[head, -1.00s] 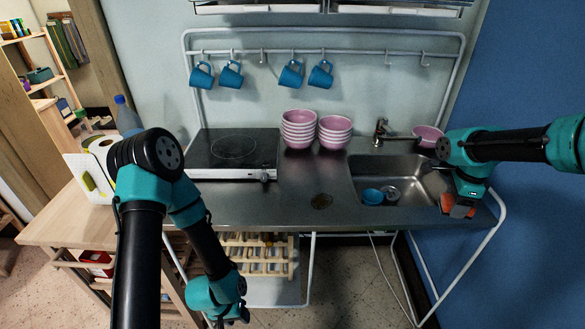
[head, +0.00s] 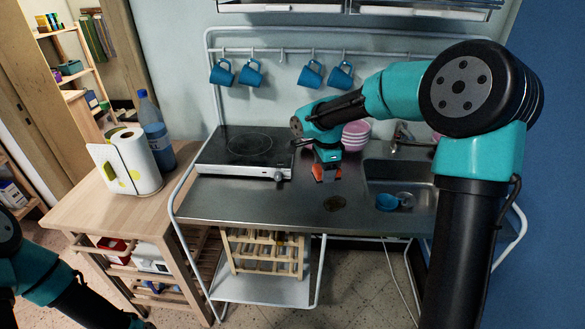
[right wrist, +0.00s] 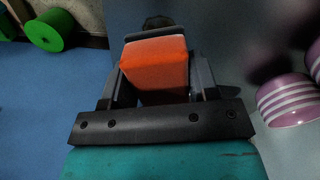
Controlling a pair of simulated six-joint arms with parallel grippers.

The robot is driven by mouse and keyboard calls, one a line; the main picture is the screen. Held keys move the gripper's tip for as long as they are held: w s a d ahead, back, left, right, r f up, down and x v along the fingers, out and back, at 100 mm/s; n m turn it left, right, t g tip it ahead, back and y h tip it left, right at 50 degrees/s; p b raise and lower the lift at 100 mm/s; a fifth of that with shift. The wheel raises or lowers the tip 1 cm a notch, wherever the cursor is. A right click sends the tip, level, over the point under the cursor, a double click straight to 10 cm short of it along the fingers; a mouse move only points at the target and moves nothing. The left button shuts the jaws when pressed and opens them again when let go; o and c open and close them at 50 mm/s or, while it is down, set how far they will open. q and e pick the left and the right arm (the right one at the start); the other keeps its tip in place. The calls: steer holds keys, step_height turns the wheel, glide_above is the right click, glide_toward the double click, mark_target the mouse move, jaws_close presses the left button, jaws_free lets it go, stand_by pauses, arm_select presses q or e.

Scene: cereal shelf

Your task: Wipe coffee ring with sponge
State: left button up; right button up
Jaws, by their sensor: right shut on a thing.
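The coffee ring (head: 335,203) is a dark brown round stain on the steel counter, left of the sink. It also shows as a dark patch at the top of the right wrist view (right wrist: 157,22), partly behind the gripper. My right gripper (head: 326,176) is shut on the orange sponge (right wrist: 156,64). In the head view it is just behind and slightly left of the ring, low over the counter; I cannot tell whether the sponge touches the steel. My left arm shows at the lower left, its gripper out of frame.
The black cooktop (head: 246,147) is left of the right gripper. Pink bowls (head: 356,133) stand close behind it. The sink (head: 412,178) with a blue bowl (head: 387,202) lies to the right. A wooden cart (head: 110,207) holds a paper roll (head: 136,160) and blue bottle (head: 153,130).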

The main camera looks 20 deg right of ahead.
steer(key=shift+w+a, duration=0.3)
steer(key=shift+a, duration=0.2)
steer(key=shift+f, duration=0.1)
steer(key=shift+f, duration=2.45)
steer(key=n, duration=0.6)
steer(key=r+n, duration=0.1)
steer(key=n, duration=0.2)
